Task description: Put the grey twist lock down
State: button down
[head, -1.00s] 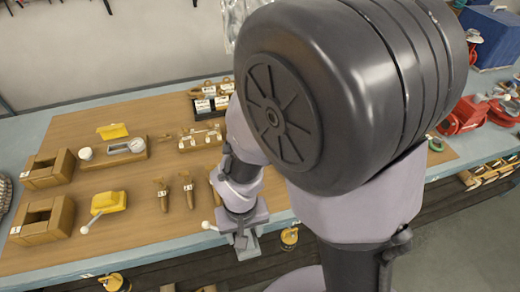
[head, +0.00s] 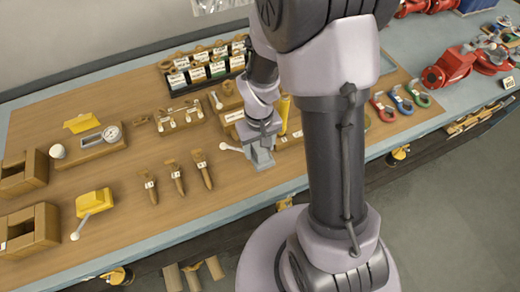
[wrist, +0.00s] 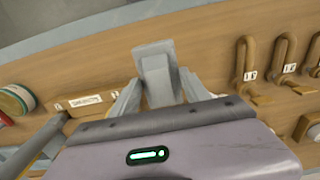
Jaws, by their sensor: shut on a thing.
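The grey twist lock (wrist: 154,66) is between the two fingers of my gripper (wrist: 160,92) in the wrist view. It looks like a pale grey block with a sloped face. In the head view the twist lock (head: 262,157) hangs below my gripper (head: 262,136), with a white ball-ended lever pointing left. My gripper is shut on it, over the front part of the wooden bench top (head: 225,185), right of the tagged brown tools. I cannot tell whether its underside touches the bench.
Tagged brown tools (head: 176,177) lie left of my gripper. A labelled wooden block (wrist: 85,101) and tagged brown hooks (wrist: 290,55) are close by. A yellow cylinder (head: 283,112) stands just behind right. Coloured shackles (head: 402,102) lie farther right. Bare wood shows between the brown tools and the front edge.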

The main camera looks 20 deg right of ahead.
jog(key=f, duration=0.3)
jog(key=shift+w+d+f+b, duration=0.35)
jog(key=shift+w+b, duration=0.05)
jog(key=shift+s, duration=0.1)
jog(key=shift+f, duration=0.2)
jog(key=c, duration=0.5)
grip_release()
jog(key=shift+r, duration=0.1)
jog(key=shift+r, duration=0.1)
